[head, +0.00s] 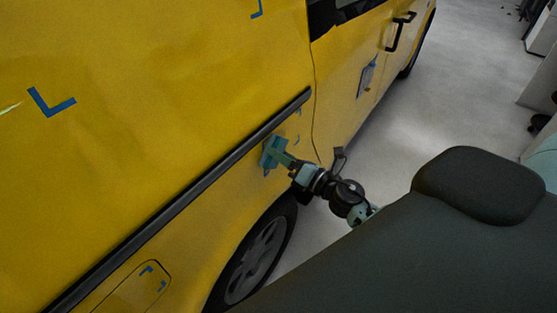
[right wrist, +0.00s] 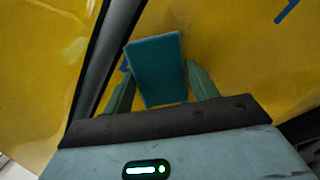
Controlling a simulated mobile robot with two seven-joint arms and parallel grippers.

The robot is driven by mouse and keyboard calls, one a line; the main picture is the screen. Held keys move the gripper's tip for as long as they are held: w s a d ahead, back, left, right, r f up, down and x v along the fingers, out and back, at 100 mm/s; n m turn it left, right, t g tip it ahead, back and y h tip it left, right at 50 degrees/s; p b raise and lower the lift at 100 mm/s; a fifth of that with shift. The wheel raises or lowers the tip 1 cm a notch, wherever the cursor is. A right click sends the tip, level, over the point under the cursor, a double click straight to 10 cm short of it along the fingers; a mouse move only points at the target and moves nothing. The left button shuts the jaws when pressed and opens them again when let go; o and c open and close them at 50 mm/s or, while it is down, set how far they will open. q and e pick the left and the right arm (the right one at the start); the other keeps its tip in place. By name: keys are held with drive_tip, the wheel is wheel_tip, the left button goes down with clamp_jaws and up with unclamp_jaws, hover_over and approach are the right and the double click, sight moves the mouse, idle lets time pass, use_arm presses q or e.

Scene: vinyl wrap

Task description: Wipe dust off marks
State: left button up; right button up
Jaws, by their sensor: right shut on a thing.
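My right gripper (head: 283,160) is shut on a flat teal wiping pad (head: 271,150). The pad is up against, or very close to, the yellow van's side, just below the black trim strip. In the right wrist view the teal pad (right wrist: 156,70) sits between the two green fingers of my right gripper (right wrist: 158,88). Part of a blue mark (right wrist: 125,64) shows at the pad's left edge, the rest hidden behind it. Other blue corner marks are on the van: one at upper left (head: 50,102), one at the top (head: 257,9). My left gripper is not in view.
The yellow van (head: 180,90) fills the left side, with a black trim strip (head: 190,195) along it and a wheel (head: 256,262) below. A door handle (head: 400,30) sticks out farther back. Grey floor (head: 440,100) is clear to the right of the van.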

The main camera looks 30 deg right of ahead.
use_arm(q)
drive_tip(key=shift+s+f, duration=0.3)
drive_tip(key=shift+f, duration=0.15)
use_arm(e)
drive_tip(key=shift+w+d, duration=0.2)
drive_tip(key=shift+d, duration=0.25)
drive_tip(key=shift+w+d, duration=0.2)
drive_tip(key=shift+d, duration=0.25)
drive_tip(key=shift+d, duration=0.1)
